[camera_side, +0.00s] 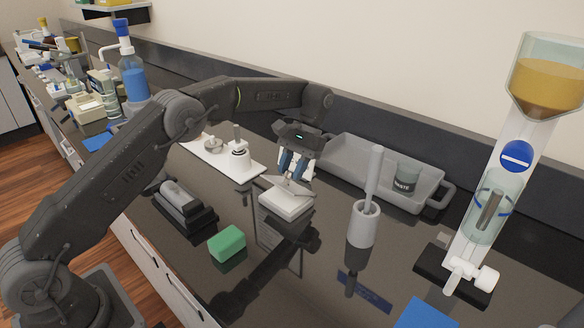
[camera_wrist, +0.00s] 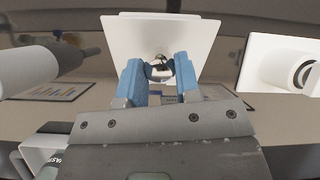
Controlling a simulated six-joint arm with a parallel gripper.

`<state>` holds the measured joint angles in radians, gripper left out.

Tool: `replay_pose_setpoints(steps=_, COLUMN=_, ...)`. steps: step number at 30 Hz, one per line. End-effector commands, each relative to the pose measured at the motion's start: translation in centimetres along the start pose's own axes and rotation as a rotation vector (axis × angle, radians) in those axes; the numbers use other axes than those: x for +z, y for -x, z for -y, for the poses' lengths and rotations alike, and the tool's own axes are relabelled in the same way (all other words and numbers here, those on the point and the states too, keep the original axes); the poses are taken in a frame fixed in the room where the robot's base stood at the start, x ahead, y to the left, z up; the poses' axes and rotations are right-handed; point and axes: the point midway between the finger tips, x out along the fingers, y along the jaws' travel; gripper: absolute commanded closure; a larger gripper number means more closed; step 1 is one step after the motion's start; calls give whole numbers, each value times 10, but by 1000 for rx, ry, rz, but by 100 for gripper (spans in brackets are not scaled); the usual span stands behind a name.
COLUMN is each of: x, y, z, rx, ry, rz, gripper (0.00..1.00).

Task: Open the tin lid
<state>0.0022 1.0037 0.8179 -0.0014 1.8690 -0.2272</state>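The white square tin (camera_side: 286,207) stands on the dark bench in the middle of the side view. Its lid (camera_side: 291,186) looks tilted above the tin's body, though my fingers hide part of it. In the wrist view the lid (camera_wrist: 125,38) is a pale plate with a small shiny knob (camera_wrist: 160,72) near its middle. My gripper (camera_side: 294,170) is over the tin, pointing down. Its two blue fingers (camera_wrist: 160,72) sit on either side of the knob and appear to touch it. The tin's inside is hidden.
A white board with fittings (camera_side: 215,150) lies left of the tin. A grey tray with a waste beaker (camera_side: 405,175) is behind right. A grey holder with a rod (camera_side: 363,225), a green block (camera_side: 227,243) and a tall oil apparatus (camera_side: 500,190) stand around it.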

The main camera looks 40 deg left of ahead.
Motion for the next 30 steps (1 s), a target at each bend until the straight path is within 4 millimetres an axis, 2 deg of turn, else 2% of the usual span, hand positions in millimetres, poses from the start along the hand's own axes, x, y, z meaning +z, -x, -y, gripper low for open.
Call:
replay_pose_setpoints(steps=1, x=0, y=-1, z=0, rx=-1, ry=0, rz=5, gripper=66)
replay_pose_setpoints(steps=8, x=0, y=-1, z=0, rx=-1, ry=0, rz=3, gripper=44)
replay_pose_setpoints(steps=17, x=2, y=2, z=0, rx=0, ry=0, rz=0, gripper=43)
replay_pose_setpoints(steps=20, x=6, y=10, z=1, rx=0, ry=0, rz=-1, gripper=43)
replay_pose_setpoints(steps=25, x=21, y=35, z=5, rx=0, ry=0, rz=-2, gripper=43)
replay_pose_setpoints(steps=30, x=36, y=44, z=38, rx=1, ry=4, rz=1, gripper=43)
